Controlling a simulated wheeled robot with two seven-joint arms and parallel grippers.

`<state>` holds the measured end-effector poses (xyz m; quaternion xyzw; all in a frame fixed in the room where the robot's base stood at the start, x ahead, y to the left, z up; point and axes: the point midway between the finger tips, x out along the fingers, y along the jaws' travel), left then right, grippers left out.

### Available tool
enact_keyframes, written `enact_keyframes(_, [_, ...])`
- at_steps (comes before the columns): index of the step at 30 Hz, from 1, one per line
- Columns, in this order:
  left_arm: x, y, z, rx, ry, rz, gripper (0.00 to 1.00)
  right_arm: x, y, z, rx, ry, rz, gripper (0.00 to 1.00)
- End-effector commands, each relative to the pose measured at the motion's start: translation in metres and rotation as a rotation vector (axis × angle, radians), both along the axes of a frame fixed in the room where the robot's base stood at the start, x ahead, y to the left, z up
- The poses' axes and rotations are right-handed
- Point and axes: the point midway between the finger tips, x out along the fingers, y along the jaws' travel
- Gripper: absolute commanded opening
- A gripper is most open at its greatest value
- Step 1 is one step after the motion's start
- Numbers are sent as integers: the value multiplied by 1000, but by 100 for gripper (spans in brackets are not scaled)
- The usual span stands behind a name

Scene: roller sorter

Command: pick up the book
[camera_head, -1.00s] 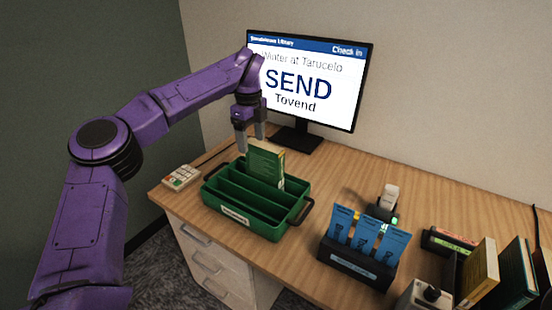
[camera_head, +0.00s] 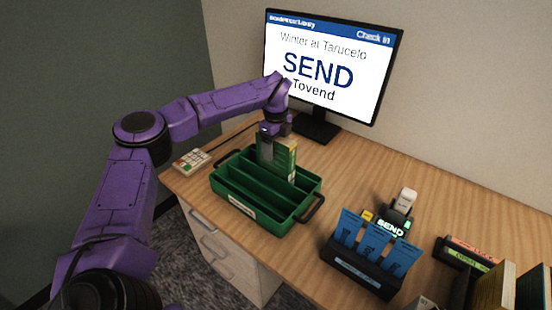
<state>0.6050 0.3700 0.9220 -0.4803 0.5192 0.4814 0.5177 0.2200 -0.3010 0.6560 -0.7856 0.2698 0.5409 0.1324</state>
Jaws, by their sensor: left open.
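The green book (camera_head: 285,158) stands upright in the back part of the green divided tray (camera_head: 246,208), its yellowish page edge facing right. My left gripper (camera_head: 266,152) is open and lowered at the book's upper left part, with its fingers pointing down. I cannot tell whether the fingers straddle the book or only stand beside it. The book's lower end is hidden by the tray's dividers. My right gripper is not in view.
A monitor (camera_head: 329,66) reading "SEND Tovend" stands behind. A keypad (camera_head: 192,160) is left of the tray. A black holder (camera_head: 358,268) with blue slips and a small device (camera_head: 392,227) stand right. Books (camera_head: 497,287) fill the right corner. Desk between tray and holder is clear.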

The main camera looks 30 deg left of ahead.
Motion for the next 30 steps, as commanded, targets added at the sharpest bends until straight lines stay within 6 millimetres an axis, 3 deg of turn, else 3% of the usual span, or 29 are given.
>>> enact_keyframes(6, [1, -1, -1, 0, -2, -1, 70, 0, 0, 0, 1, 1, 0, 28])
enact_keyframes(12, [1, -1, -1, 0, -1, -2, 5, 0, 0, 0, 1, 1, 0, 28])
enact_keyframes(13, [1, -1, -1, 0, -1, -2, 0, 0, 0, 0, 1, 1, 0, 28])
enact_keyframes(23, [1, -1, 3, 0, -4, -2, 0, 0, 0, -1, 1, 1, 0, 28])
enact_keyframes(26, [2, -1, 18, 0, -7, -2, 0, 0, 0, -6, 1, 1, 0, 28])
enact_keyframes(30, [2, -1, 52, 0, -9, -2, 0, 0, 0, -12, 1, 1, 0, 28])
